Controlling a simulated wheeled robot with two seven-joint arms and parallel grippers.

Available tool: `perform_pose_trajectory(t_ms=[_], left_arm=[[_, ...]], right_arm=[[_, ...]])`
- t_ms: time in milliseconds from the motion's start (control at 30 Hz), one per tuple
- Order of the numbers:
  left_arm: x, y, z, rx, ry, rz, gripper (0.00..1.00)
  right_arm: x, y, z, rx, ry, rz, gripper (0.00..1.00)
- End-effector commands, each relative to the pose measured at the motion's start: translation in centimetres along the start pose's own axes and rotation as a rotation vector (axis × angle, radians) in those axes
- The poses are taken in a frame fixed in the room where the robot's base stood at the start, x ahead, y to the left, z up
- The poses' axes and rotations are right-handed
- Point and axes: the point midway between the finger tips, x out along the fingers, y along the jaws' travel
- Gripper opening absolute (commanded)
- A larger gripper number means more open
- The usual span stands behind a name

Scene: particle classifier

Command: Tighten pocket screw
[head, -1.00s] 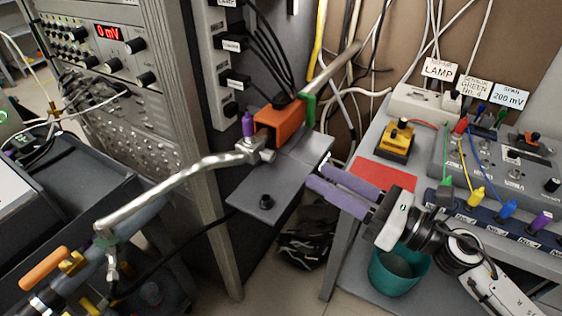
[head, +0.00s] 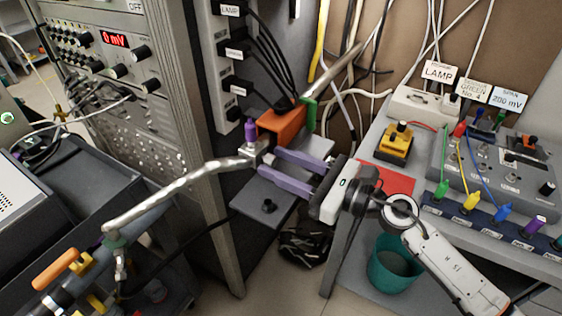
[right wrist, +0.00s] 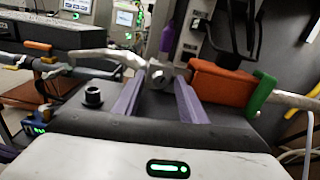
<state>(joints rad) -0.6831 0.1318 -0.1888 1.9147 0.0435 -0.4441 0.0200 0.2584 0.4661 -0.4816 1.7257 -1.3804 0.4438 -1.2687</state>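A silvery metal fitting (head: 256,149) with a purple knob (head: 250,130) on top sits at the end of a bent metal tube (head: 170,190), beside an orange block (head: 284,124). In the right wrist view the fitting's round end (right wrist: 157,74) faces the camera. Which part is the pocket screw, I cannot tell for sure. My right gripper (head: 267,162) is open, its two purple fingers reaching left toward the fitting. In the right wrist view the fitting shows between the fingertips (right wrist: 158,88), with nothing visibly clamped. My left gripper is not in view.
A grey shelf (head: 262,190) with a black knob (head: 268,206) lies below the fingers. A right-hand table carries a yellow box (head: 398,144), a red sheet (head: 400,180) and cabled electronics. A teal bin (head: 394,265) stands below.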

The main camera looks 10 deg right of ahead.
Motion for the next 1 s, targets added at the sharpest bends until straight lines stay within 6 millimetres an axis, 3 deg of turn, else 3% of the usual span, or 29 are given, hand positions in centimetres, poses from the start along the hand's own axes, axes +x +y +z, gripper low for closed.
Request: perform_pose_trajectory(t_ms=[167,400,567,800,1000], left_arm=[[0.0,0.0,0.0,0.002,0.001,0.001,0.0],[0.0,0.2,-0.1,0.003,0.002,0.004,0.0],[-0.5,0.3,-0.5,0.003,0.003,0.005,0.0],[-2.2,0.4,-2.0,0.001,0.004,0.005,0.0],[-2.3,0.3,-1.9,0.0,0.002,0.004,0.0]], right_arm=[[0.0,0.0,0.0,0.001,0.0,0.0,0.38],[0.0,0.0,0.0,0.001,0.0,0.0,0.0],[0.0,0.0,0.2,0.056,0.001,0.0,0.0],[-0.1,0.0,0.4,0.413,0.011,0.001,0.0],[0.0,0.0,0.0,0.504,0.01,0.001,0.0]])
